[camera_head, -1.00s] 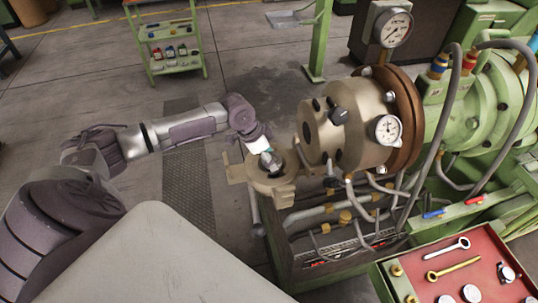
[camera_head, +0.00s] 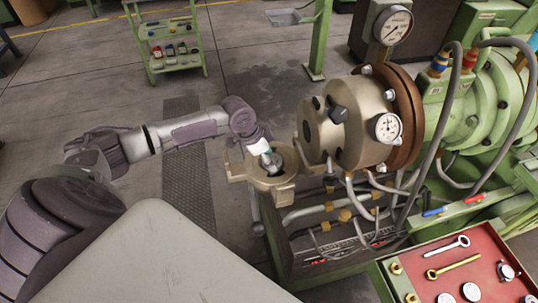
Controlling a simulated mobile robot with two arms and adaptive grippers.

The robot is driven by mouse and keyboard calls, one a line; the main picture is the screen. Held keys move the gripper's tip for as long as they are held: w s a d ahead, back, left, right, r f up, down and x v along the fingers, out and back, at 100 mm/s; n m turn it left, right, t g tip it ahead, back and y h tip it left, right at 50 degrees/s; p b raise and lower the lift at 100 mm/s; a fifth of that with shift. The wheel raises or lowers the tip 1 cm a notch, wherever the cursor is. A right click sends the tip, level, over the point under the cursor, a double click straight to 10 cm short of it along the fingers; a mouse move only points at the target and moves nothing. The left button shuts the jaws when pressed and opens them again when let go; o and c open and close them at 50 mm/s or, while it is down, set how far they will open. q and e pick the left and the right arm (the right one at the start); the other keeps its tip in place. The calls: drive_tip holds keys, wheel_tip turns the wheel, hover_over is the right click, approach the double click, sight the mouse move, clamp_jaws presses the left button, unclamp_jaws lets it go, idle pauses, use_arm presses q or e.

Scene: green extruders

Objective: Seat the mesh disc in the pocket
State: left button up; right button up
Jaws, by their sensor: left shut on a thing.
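My left gripper (camera_head: 268,155) comes in from the left and is shut on a small grey disc-like piece, which I take to be the mesh disc (camera_head: 271,163). The disc looks tilted and is partly hidden by the fingers. Both are over the round opening of the brass-coloured ring housing (camera_head: 264,183), where the pocket is. The pocket's floor is mostly hidden, and I cannot tell whether the disc touches it. My right gripper is not in view.
A red-lined tray (camera_head: 450,250) with wrenches and round pieces is at lower right. A green cart (camera_head: 168,45) stands farther back.

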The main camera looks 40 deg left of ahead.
use_arm(q)
drive_tip(key=shift+p, duration=0.35)
idle(0.5)
drive_tip(key=o, duration=1.4)
drive_tip(key=shift+c, duration=0.2)
wheel_tip(320, 180, up, 6)
drive_tip(key=p, duration=0.5)
drive_tip(key=shift+f, duration=0.2)
drive_tip(key=shift+r+p, duration=0.6)
drive_tip(key=shift+r, duration=0.6)
